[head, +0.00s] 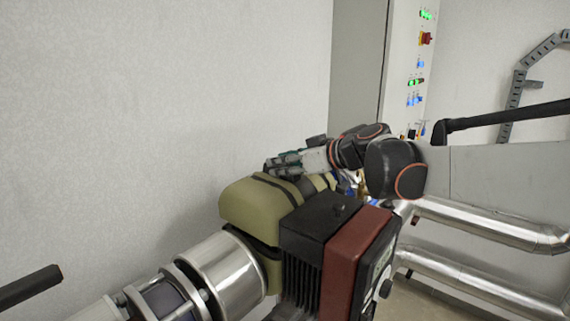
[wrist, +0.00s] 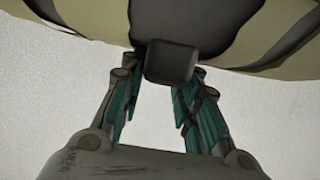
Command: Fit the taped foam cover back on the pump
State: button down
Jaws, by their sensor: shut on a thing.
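The foam cover (head: 255,207) is an olive-green shell with black tape bands. In the head view it lies over the pump body, just behind and left of the pump's black finned housing (head: 308,222) and dark red front (head: 352,248). A dark gap shows under its lower edge, with more olive foam (head: 272,272) below. My gripper (head: 280,166) is at the cover's upper back side. In the wrist view the teal fingers of my gripper (wrist: 165,84) close around a black block (wrist: 170,62) at the cover's edge (wrist: 95,35). I cannot tell whether the cover is fully seated.
A silver pipe flange (head: 230,268) joins the pump at lower left. Silver pipes (head: 480,222) run at the right. A control cabinet (head: 405,70) with lit buttons stands behind. The white wall (head: 120,100) at left is bare.

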jog(key=shift+f+b, duration=0.35)
jog(key=shift+f, duration=0.3)
